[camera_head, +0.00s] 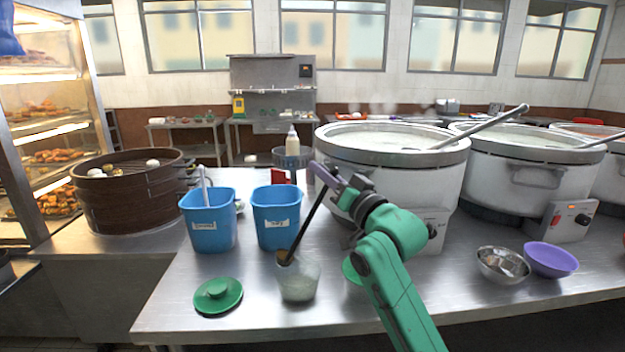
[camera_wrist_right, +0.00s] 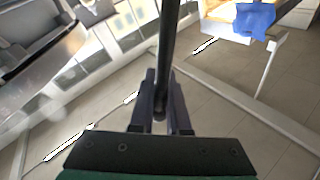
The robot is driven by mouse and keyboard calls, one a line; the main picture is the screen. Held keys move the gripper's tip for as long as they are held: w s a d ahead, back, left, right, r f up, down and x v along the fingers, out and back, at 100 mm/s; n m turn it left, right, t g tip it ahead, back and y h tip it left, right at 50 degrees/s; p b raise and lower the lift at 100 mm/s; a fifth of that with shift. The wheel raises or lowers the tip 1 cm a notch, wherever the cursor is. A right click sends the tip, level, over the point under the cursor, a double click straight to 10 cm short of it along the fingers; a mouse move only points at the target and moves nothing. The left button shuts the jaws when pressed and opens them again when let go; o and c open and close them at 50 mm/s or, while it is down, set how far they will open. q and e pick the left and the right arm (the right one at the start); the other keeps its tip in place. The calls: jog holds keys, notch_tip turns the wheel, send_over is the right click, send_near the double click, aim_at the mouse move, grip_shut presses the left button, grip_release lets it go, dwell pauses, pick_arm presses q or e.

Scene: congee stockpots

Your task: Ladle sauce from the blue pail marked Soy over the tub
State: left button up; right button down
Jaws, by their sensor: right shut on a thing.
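My right gripper (camera_head: 335,184) is shut on the black handle of a ladle (camera_head: 308,222), above the counter. The handle slants down to the left, and its dark bowl is at the upper rim of the clear tub (camera_head: 298,285). Whether the bowl holds sauce I cannot tell. The tub's contents look pale greenish. A blue pail (camera_head: 277,236) with a short, blurry label, seemingly Soy, stands behind the tub. Another blue pail (camera_head: 208,232) with a longer label stands to its left, a pale handle sticking out. In the right wrist view the jaws (camera_wrist_right: 161,110) hold the dark handle (camera_wrist_right: 168,45). My left gripper is not in view.
A green lid (camera_head: 218,295) lies at the counter's front left; another green disc is partly behind my arm. Large stockpots (camera_head: 390,165) stand behind and right. A metal bowl (camera_head: 502,265) and purple bowl (camera_head: 550,259) sit at right. A bamboo steamer (camera_head: 130,205) is at left.

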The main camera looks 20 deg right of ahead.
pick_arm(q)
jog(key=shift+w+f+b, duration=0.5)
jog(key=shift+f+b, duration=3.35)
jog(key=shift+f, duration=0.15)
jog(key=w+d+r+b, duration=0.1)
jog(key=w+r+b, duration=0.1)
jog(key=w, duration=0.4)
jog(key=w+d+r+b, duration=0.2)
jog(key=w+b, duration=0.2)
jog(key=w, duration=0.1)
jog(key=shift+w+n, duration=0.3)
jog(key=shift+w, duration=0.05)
pick_arm(e)
jog(key=s+d+f+m+t+h, duration=0.4)
jog(key=d+f+m+h, duration=0.5)
jog(key=d+f+m, duration=0.5)
jog(key=shift+d+f+m+h, duration=0.35)
jog(key=shift+d+m, duration=0.4)
jog(key=shift+m, duration=0.55)
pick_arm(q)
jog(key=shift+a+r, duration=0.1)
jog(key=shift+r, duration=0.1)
pick_arm(e)
jog(key=shift+r, duration=0.15)
